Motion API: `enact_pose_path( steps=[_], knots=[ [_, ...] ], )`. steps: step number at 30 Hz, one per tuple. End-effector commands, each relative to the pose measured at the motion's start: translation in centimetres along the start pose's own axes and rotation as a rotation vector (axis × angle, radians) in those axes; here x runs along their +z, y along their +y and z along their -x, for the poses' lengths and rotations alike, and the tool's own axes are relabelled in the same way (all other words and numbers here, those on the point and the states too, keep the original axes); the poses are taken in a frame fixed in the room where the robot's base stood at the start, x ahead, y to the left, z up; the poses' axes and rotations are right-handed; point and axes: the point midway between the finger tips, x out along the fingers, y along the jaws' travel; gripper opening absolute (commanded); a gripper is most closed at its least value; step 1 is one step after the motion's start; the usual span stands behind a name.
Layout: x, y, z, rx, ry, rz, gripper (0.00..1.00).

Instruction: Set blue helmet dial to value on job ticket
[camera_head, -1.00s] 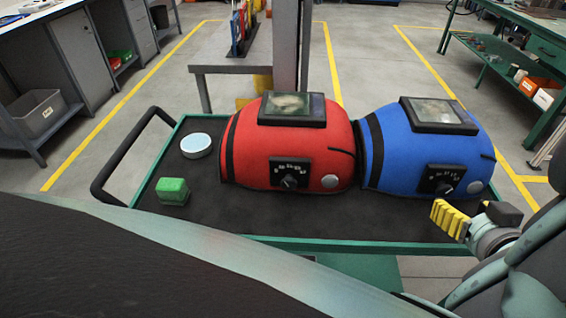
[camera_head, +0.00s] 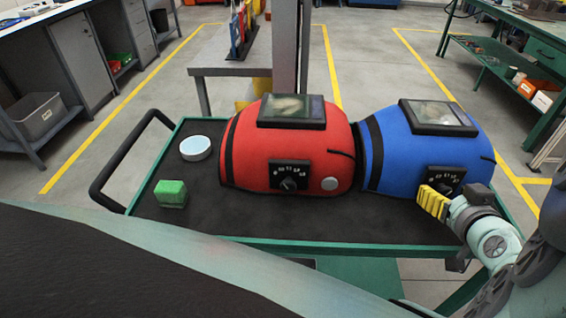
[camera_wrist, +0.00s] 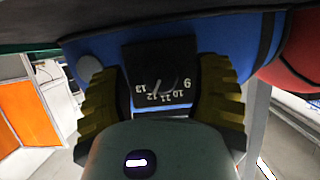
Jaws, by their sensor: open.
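The blue helmet (camera_head: 405,148) lies on the cart beside the red one, with its dial plate (camera_head: 446,176) facing me. In the wrist view the plate (camera_wrist: 150,62) appears upside down, with numbers from 9 to 13 readable. Its knob is dark, and I cannot tell the setting surely. My gripper (camera_head: 434,203) has yellow ribbed fingers just in front of the blue dial, overlapping its lower part in the head view. In the wrist view the open fingers (camera_wrist: 160,102) stand on either side of the plate, with nothing held. I cannot make out a job ticket.
The red helmet (camera_head: 258,150) with a similar dial (camera_head: 289,175) sits left of the blue one. A green block (camera_head: 172,193) and a round white-blue tin (camera_head: 196,148) lie at the left of the cart (camera_head: 330,222). The cart's front middle is clear.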

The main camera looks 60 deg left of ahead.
Motion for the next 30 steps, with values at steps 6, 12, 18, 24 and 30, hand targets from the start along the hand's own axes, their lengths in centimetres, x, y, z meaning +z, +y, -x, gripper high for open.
enact_pose_path(
  steps=[6,12,18,24,30],
  knots=[
    [0.0,-0.13,-0.06,-0.004,-0.001,0.001,0.63],
    [0.02,-0.11,-0.05,-0.003,-0.001,0.001,0.48],
    [0.03,-0.08,-0.03,-0.002,-0.001,0.0,0.27],
    [0.04,-0.04,-0.02,-0.001,-0.001,0.0,0.07],
    [0.08,-0.01,-0.01,-0.001,-0.002,-0.001,0.0]
  ],
)
